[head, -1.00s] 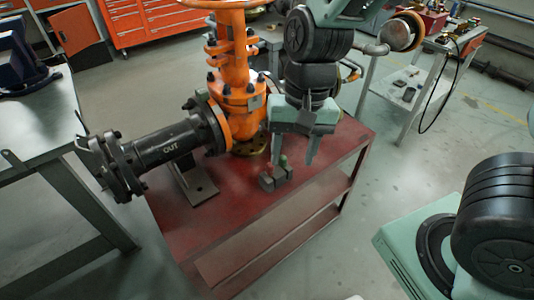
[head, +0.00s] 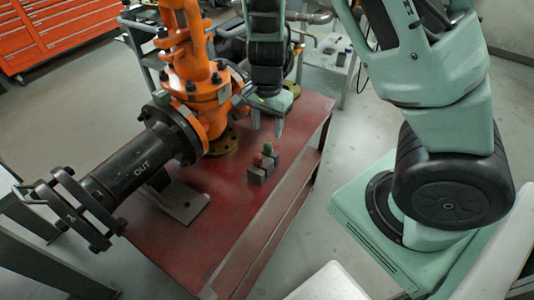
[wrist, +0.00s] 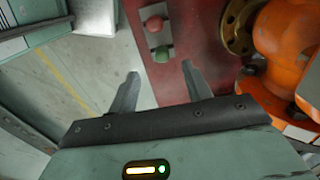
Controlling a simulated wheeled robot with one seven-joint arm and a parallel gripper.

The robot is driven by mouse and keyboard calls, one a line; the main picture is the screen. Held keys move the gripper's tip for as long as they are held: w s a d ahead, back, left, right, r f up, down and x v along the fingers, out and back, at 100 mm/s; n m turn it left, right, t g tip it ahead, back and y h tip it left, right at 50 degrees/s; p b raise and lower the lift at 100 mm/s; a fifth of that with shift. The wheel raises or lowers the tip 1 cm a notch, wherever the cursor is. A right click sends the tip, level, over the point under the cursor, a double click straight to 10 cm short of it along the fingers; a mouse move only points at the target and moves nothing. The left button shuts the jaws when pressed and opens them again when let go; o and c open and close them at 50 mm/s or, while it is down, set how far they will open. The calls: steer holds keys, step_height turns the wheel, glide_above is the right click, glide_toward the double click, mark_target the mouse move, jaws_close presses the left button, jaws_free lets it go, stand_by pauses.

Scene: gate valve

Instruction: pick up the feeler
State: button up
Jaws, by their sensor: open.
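A small grey block (head: 255,174) stands on the red table top, with a red-topped piece (head: 258,159) and a green-topped piece (head: 268,149) upright in it. I cannot tell which of these, if either, is the feeler. My gripper (head: 267,127) is open and empty, above and behind the block in the head view. In the wrist view, my open fingers (wrist: 160,72) point toward the green top (wrist: 163,54), which lies just beyond the gap between the tips. The red top (wrist: 154,23) is farther off. Nothing touches the fingers.
The orange valve (head: 190,95) with its black OUT pipe (head: 140,165) stands left of the block, close to my gripper. The red table (head: 215,240) is bare in front. A grey bench stands at the left edge.

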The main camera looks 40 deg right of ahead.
mark_target(268, 144)
step_height(268, 144, down, 4)
steer(key=shift+b, duration=0.5)
steer(key=f, duration=0.1)
steer(key=f+b, duration=0.1)
steer(key=f, duration=0.3)
steer(key=shift+w+d+b, duration=0.15)
steer(key=shift+d+b, duration=0.1)
steer(key=shift+b, duration=0.15)
steer(key=c, duration=1.1)
